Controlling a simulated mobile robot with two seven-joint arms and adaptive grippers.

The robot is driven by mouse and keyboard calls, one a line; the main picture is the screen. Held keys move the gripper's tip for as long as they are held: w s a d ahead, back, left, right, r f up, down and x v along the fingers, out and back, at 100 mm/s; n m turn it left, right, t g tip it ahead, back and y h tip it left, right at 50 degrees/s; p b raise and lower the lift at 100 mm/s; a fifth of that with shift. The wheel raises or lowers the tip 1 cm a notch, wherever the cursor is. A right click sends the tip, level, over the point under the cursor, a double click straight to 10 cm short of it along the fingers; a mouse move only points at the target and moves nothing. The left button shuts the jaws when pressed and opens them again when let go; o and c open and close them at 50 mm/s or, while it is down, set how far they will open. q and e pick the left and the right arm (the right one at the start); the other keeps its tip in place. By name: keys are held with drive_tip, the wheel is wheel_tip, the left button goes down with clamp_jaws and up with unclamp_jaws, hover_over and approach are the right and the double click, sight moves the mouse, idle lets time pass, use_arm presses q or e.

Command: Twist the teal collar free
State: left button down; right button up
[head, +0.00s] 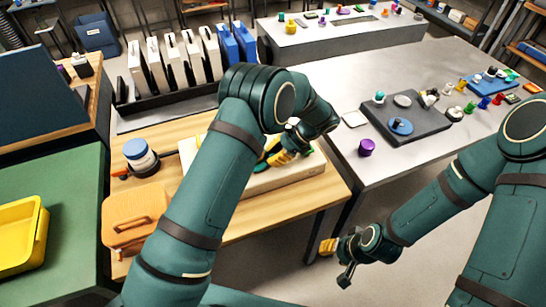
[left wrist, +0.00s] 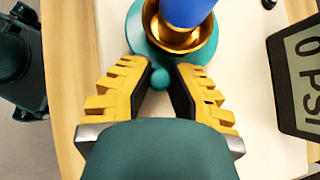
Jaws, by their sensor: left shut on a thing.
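The teal collar (left wrist: 140,48) is a round flange in the left wrist view, around a brass cup (left wrist: 180,38) with a blue cylinder (left wrist: 187,10) standing in it. A small round teal lug (left wrist: 160,78) sticks out from its near edge. My left gripper (left wrist: 161,82) has its yellow fingers on both sides of this lug and is shut on it. In the head view my left gripper (head: 283,152) is over the pale board (head: 285,180), and my arm hides the collar there. My right gripper (head: 335,255) hangs over the floor, away from the collar; its jaw opening is unclear.
A dark gauge display reading "0 PSI" (left wrist: 298,60) stands close right of the collar. On the wooden table (head: 235,232) are a blue-lidded jar (head: 139,155) and an orange case (head: 136,215). A grey table (head: 340,85) with a dark tray (head: 425,130) stands to the right.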

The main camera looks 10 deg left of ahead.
use_arm(q)
drive_tip(key=shift+a+f, duration=0.1)
drive_tip(key=shift+a, duration=0.05)
idle(0.3)
drive_tip(key=c, duration=0.9)
unclamp_jaws()
drive_tip(key=shift+o, duration=0.2)
drive_tip(key=shift+w, duration=0.1)
drive_tip(key=v, duration=1.2)
drive_tip(key=shift+w, duration=0.15)
